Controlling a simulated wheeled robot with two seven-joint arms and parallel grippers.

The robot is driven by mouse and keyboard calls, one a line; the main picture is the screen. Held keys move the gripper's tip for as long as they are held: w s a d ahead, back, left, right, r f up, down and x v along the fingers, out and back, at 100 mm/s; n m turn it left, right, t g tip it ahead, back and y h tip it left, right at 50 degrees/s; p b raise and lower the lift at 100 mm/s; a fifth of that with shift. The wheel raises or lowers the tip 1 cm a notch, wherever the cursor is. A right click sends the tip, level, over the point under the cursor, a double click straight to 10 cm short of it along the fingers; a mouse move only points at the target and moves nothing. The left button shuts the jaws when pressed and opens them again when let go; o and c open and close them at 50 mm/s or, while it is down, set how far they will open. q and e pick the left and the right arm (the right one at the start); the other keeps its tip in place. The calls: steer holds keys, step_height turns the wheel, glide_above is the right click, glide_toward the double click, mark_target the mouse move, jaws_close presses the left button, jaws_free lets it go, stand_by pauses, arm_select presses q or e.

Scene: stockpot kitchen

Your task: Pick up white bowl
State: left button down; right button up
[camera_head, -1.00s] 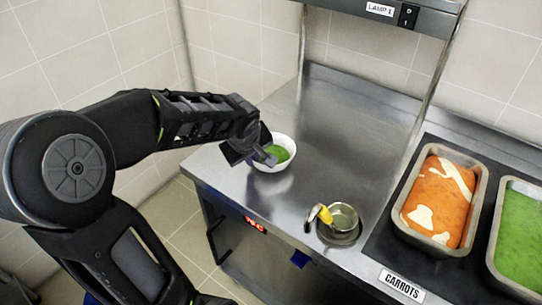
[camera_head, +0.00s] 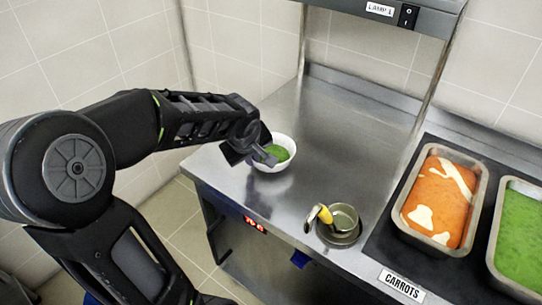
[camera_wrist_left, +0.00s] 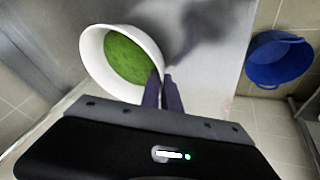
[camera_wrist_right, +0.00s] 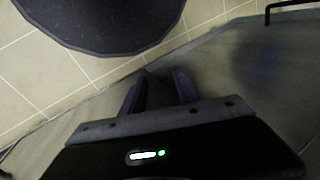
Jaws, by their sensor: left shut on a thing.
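The white bowl (camera_head: 275,167) stands upright near the left front corner of the steel counter, with green contents inside. It also shows in the left wrist view (camera_wrist_left: 92,60). My left gripper (camera_head: 270,159) is shut on the bowl's near rim, one finger inside and one outside, as the left wrist view shows (camera_wrist_left: 163,85). I cannot tell any gap between the bowl and the counter. My right gripper (camera_wrist_right: 160,88) shows only in its own wrist view, with its fingers apart and nothing seen between them.
Trays of orange food (camera_head: 436,200) and green food (camera_head: 520,240) stand at the right. A blue container (camera_wrist_left: 279,62) is low beside the counter. The counter's middle (camera_head: 340,130) is clear.

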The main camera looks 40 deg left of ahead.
arm_select(q)
steer(key=shift+r, duration=0.1)
step_height(320, 180, up, 10)
stand_by(0.6)
arm_select(e)
steer(key=shift+r, duration=0.15)
stand_by(0.5)
